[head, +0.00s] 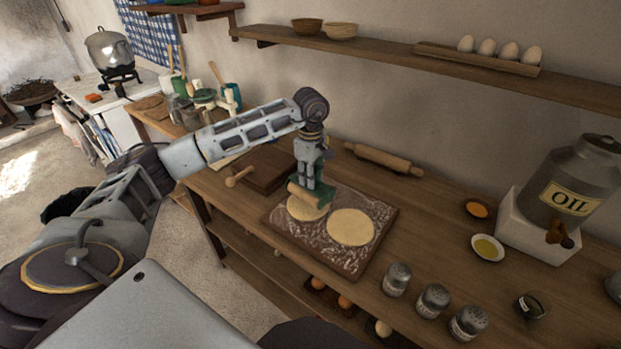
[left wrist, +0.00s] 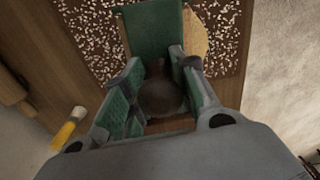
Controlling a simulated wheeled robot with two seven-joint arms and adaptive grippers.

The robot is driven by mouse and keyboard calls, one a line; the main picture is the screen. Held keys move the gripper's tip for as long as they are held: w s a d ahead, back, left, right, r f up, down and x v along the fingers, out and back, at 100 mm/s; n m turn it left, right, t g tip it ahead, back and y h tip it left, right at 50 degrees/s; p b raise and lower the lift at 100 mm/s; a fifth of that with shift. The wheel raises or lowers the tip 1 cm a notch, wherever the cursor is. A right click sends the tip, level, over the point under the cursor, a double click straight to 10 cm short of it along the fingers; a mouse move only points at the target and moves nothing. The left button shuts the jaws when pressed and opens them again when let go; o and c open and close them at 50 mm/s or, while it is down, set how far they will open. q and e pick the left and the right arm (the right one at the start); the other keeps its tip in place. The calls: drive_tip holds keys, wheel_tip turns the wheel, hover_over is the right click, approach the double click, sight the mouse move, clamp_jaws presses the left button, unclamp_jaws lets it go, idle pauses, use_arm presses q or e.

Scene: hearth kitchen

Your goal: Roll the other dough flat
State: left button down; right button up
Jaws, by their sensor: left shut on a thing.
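A floured board (head: 335,262) lies on the wooden counter with two pale pieces of dough on it. The right dough (head: 351,228) is a wide flat round. The left dough (head: 306,212) lies under my left gripper, partly hidden; its pale edge also shows in the left wrist view (left wrist: 196,38). My left gripper (head: 314,190) points down, shut on a small wooden roller (head: 304,194). In the left wrist view the roller's dark brown handle (left wrist: 160,95) sits between the green-padded fingers. The roller is at the left dough; I cannot tell whether it touches. My right gripper is not in view.
A rolling pin (head: 384,160) lies behind the board by the wall. A dark wooden board (head: 268,168) lies to the left. Several shakers (head: 433,300) stand at the front right, with small bowls (head: 487,248) and an oil can (head: 572,185) beyond.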

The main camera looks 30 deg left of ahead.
use_arm(q)
drive_tip(key=shift+r+p, duration=1.1)
drive_tip(key=shift+r, duration=1.05)
